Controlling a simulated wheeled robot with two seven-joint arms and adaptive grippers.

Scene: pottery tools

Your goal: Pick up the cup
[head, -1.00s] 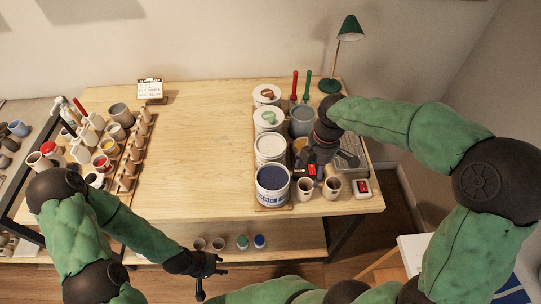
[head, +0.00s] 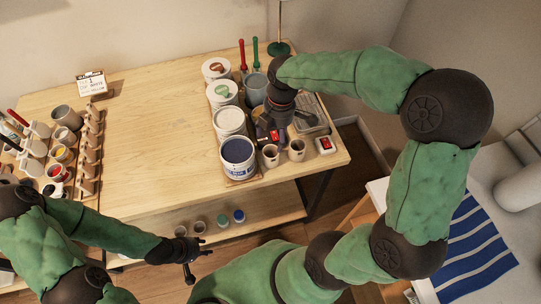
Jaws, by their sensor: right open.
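Two small cups stand side by side near the table's front edge in the head view: a left cup (head: 270,156) and a right cup (head: 297,150). Both are upright with dark insides. My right gripper (head: 272,130) points down just behind the cups, beside the paint buckets. It is open, and nothing shows held in it; its fingertips are partly hidden among the objects. My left gripper (head: 191,258) is low in front of the table, far from these two cups. Its fingers are spread and empty.
Several paint buckets, including a blue-filled one (head: 238,157), stand in a column left of the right gripper. A small device with a red screen (head: 325,145) lies right of the cups. A tool rack (head: 90,150) is at left. The middle of the wooden table (head: 155,125) is clear.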

